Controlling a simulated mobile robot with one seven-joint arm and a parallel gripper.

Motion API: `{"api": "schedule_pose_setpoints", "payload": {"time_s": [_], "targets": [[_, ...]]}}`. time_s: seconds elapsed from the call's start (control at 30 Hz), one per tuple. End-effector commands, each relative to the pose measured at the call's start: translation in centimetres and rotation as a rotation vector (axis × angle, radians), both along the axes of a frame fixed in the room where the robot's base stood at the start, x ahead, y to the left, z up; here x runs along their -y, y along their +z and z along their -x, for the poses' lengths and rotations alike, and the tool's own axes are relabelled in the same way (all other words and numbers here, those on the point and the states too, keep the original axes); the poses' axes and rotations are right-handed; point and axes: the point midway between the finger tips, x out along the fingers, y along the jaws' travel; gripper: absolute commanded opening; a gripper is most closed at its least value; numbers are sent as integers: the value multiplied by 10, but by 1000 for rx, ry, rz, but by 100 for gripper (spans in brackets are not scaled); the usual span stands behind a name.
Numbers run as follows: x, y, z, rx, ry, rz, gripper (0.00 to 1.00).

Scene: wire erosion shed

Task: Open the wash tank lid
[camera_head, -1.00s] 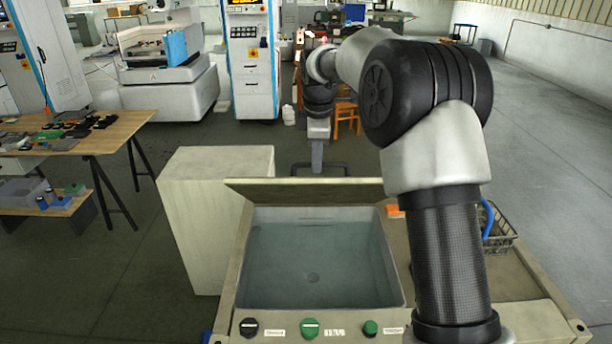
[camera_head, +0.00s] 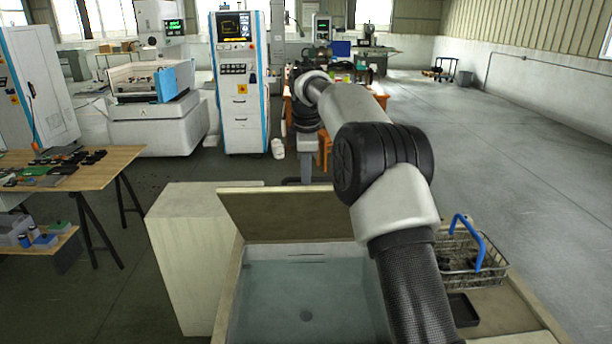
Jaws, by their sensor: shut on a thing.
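The wash tank (camera_head: 235,300) stands in front of me, a pale box with a grey basin holding clear bluish water. Its lid (camera_head: 290,216) is raised along the far edge, its brownish inner face towards me, and the tank mouth is uncovered. My arm reaches over the tank's right side and past the lid. My gripper (camera_head: 307,172) is behind the lid's upper edge, at a dark bar handle (camera_head: 287,181) partly hidden by the lid. It is shut on the handle; the fingertips are small and partly hidden.
A wire basket with a blue handle (camera_head: 470,255) and a small dark tray (camera_head: 462,309) sit on the tank's right ledge. A pale cabinet (camera_head: 180,260) stands left of the tank. A wooden table (camera_head: 120,165) with parts is farther left. The floor at right is clear.

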Motion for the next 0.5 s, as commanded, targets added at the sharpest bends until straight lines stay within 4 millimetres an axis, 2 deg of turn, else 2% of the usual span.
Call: {"api": "schedule_pose_setpoints", "payload": {"time_s": [0.03,0.1,0.13,0.23,0.5], "targets": [[3,-10,0,-11,-1,6,0],[3,-11,0,-11,-2,7,0],[3,-11,0,-11,-2,7,14],[3,-10,0,-11,-2,5,31],[1,-5,0,-7,-1,3,31]]}}
